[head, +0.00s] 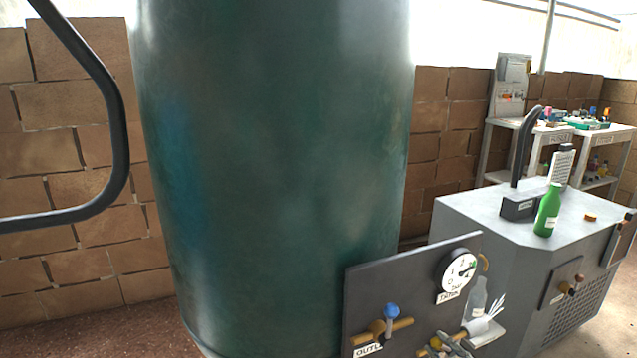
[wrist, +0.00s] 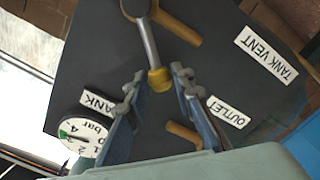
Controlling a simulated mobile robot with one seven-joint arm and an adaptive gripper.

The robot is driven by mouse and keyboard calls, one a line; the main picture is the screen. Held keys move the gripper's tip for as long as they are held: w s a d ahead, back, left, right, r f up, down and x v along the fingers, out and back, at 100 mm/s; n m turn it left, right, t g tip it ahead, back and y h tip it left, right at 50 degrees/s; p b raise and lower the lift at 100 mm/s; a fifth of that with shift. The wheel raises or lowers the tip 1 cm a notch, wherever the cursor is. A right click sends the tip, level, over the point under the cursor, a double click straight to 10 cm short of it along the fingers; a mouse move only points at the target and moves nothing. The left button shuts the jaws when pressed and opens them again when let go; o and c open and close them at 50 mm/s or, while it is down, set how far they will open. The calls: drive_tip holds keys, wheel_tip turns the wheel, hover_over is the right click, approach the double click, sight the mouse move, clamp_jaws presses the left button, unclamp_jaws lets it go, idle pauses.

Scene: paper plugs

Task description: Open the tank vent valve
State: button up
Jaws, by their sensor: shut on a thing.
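In the wrist view, a grey lever with a yellow tip (wrist: 147,45) sticks out from a brass pipe on a dark panel. The white label TANK VENT (wrist: 266,54) is to the right of it. My gripper (wrist: 158,79) has its two fingers on either side of the lever's yellow end and is shut on it. In the head view, the panel (head: 365,290) stands in front of the green tank (head: 280,170).
The panel also carries a pressure gauge (head: 459,272) and the blue-topped outlet valve (head: 390,312). A paper holder (head: 483,330) is at its right. A grey cabinet (head: 470,235) with a green bottle (head: 547,211) stands behind. White shelves (head: 552,134) are further back.

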drive_tip(key=shift+f, duration=0.1)
drive_tip(key=n+b, duration=0.1)
drive_tip(key=f+n+b, duration=0.1)
drive_tip(key=a+n+b, duration=0.1)
drive_tip(key=shift+s+f+b, duration=0.25)
drive_tip(key=shift+f+b, duration=0.1)
drive_tip(key=shift+f, duration=0.05)
drive_tip(key=shift+s+a+f+n+b, duration=0.1)
drive_tip(key=shift+a+f+n+b, duration=0.1)
drive_tip(key=shift+f+n+b, duration=0.45)
drive_tip(key=shift+s+a+f+n+b, duration=0.1)
drive_tip(key=shift+a+f+n+b, duration=0.2)
drive_tip(key=shift+n, duration=0.65)
drive_tip(key=shift+d, duration=0.1)
